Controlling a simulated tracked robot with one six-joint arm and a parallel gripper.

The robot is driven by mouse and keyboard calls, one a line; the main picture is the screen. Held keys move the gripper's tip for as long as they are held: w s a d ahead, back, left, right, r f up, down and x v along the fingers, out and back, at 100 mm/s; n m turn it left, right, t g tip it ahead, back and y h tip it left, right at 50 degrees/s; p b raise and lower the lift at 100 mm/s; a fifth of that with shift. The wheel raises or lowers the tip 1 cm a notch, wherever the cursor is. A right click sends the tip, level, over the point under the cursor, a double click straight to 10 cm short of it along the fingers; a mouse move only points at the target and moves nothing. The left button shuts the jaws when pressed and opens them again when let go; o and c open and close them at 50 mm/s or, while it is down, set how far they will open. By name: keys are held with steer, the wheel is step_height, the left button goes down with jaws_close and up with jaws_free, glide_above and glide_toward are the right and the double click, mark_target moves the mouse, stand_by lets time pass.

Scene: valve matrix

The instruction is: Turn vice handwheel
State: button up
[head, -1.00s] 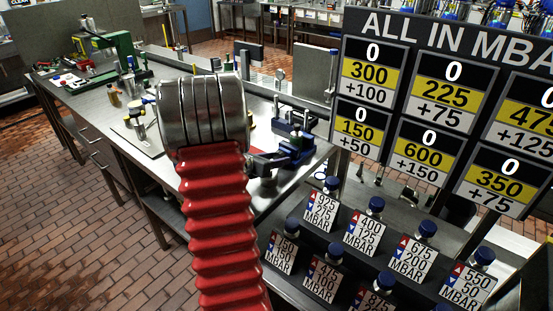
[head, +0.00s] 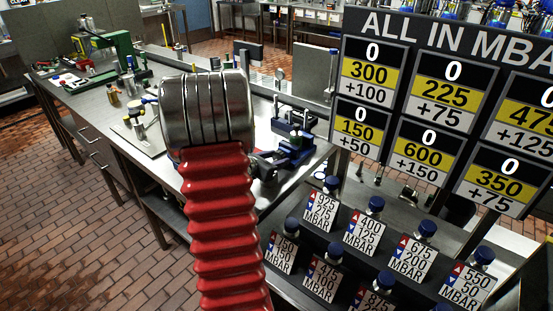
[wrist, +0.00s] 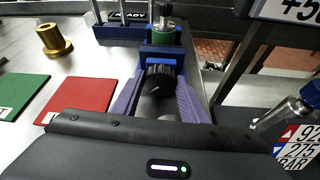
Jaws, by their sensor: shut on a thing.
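The vice is blue (wrist: 160,50) and stands straight ahead of my gripper in the wrist view. Its handwheel is a black knob (wrist: 160,78) with a white mark, facing me. My gripper (wrist: 160,84) has its two purple fingers on either side of this knob and is shut on it. A green cylinder with a metal knob (wrist: 165,35) stands upright at the vice. In the head view the blue vice (head: 296,148) shows at the table's right end, right of my arm, which hides part of the gripper and handwheel.
A red plate (wrist: 80,97), a green plate (wrist: 22,97) and a brass flanged part (wrist: 54,40) lie left of my gripper. A panel of pressure labels (head: 430,105) and several blue-capped valves (head: 375,205) stand close on the right.

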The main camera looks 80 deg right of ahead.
steer(key=shift+s+m, duration=0.15)
steer(key=shift+m, duration=0.15)
steer(key=o, duration=1)
steer(key=shift+o, duration=0.2)
steer(key=shift+a, duration=0.15)
steer(key=v, duration=1.3)
steer(key=shift+a, duration=0.35)
